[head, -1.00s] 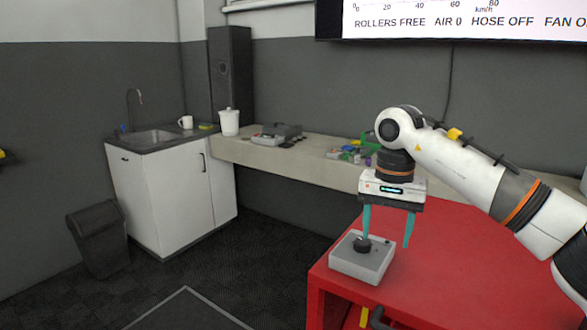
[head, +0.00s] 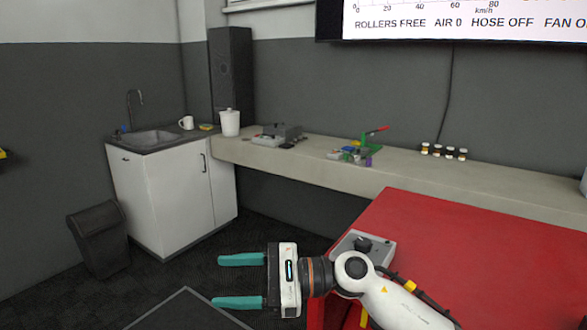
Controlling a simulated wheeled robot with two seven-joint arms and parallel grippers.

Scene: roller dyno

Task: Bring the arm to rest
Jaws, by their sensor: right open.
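My right gripper (head: 241,281) is open and empty, with its two teal fingers pointing left over the dark floor. It is to the left of the red cabinet (head: 430,235), clear of the cabinet's top. My right arm (head: 385,300) comes in from the lower right, in front of the cabinet's near part. A grey box with a black knob (head: 372,250) sits on the cabinet's near left corner, partly hidden behind my arm. The gripper is apart from the knob. My left gripper is not in view.
A long bench (head: 300,160) along the wall carries a grey device (head: 277,134), a green tool with a red handle (head: 366,145) and several small jars (head: 437,150). A white sink cupboard (head: 165,200) and a dark bin (head: 97,238) stand at left. Open floor lies between.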

